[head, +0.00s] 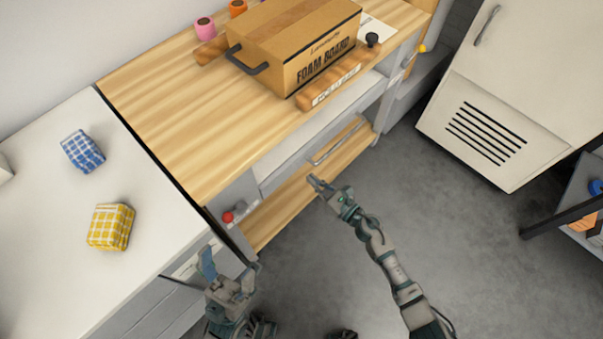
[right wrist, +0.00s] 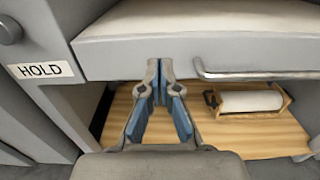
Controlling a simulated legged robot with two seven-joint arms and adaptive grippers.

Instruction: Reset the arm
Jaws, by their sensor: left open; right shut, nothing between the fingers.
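My right gripper (head: 318,184) is shut and empty in the head view, in front of the workbench near a drawer's handle (head: 338,139). In the right wrist view the fingers of this gripper (right wrist: 160,66) meet in front of the white drawer front (right wrist: 190,50), to the left of its bar handle. I cannot tell whether the fingertips touch the drawer front. My left gripper (head: 230,262) is open and empty, low in the head view, by the front of the white counter and the bench's left corner.
A foam board box (head: 330,68) stands on the wooden bench top (head: 190,120). Blue (head: 83,151) and yellow (head: 110,227) checked cloths lie on the white counter (head: 50,235). A paper roll (right wrist: 250,101) sits on the lower shelf. A pale cabinet (head: 520,110) stands right; the grey floor between is clear.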

